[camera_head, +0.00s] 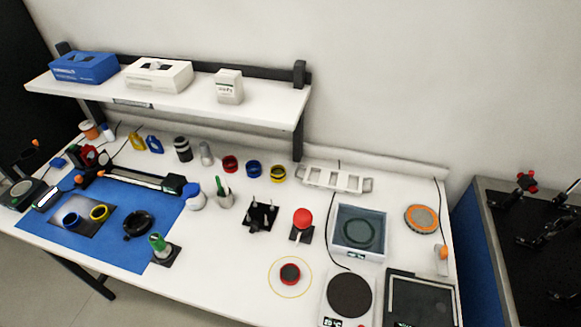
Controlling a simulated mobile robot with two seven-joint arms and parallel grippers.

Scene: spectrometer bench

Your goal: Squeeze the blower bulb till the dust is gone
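A red bulb (303,217) with a pale nozzle pointing down stands over a small black base right of the bench's middle; it looks like the blower bulb. In front of it, a round red and black piece (290,273) sits inside a thin yellow ring (271,287) marked on the white bench (225,268). Dust is too small to make out. Neither of my grippers is in view.
A clear-walled box (357,230), a round-plate device (349,295) and a dark tray (420,300) crowd the right. A black pronged stand (262,214) is left of the bulb. A blue mat (105,245) lies left. A shelf (185,100) overhangs the back.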

